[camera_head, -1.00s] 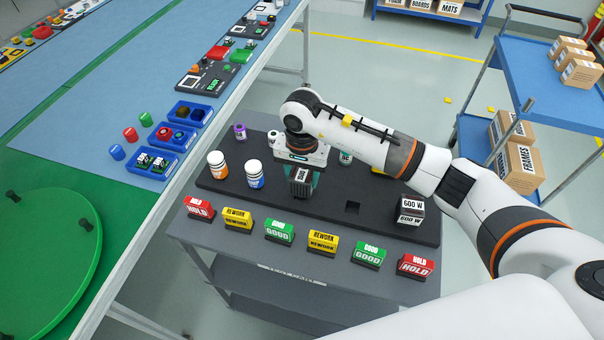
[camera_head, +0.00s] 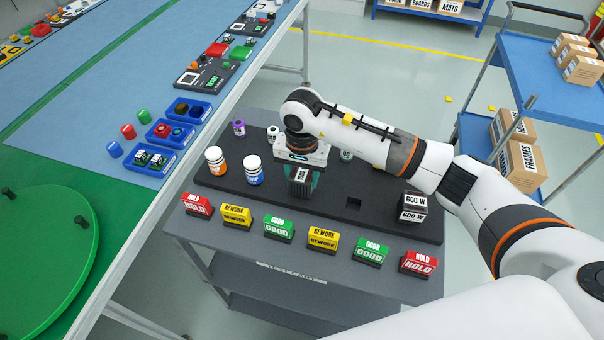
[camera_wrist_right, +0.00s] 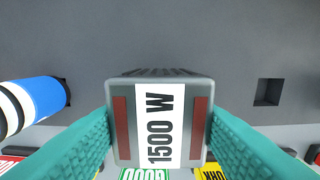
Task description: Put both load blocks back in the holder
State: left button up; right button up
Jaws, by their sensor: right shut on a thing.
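The dark grey load block marked 1500 W (camera_wrist_right: 160,125) is held between the teal fingers of my right gripper (camera_head: 301,184), which is shut on it. In the head view only part of this block shows below the wrist, over the black holder board (camera_head: 280,195). I cannot tell whether its lower end touches the board. The other load block, marked 600 W (camera_head: 413,206), stands upright at the right end of the board. An empty square socket (camera_head: 353,203) lies between the two blocks; it also shows in the wrist view (camera_wrist_right: 267,92). My left gripper is out of view.
An orange-and-white bottle (camera_head: 216,161) and a blue-and-white bottle (camera_head: 254,171) stand left of the gripper. Several red, yellow and green label blocks line the board's front edge, including a red HOLD block (camera_head: 418,262). A green turntable (camera_head: 45,265) lies left.

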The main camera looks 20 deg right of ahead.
jog(key=shift+f, duration=0.1)
jog(key=o, duration=1.4)
notch_tip(320, 180, up, 11)
jog(key=b, duration=0.3)
jog(key=shift+f, duration=0.15)
jog(key=shift+r+b, duration=0.3)
jog(key=shift+r, duration=0.4)
jog(key=shift+s+f, duration=0.1)
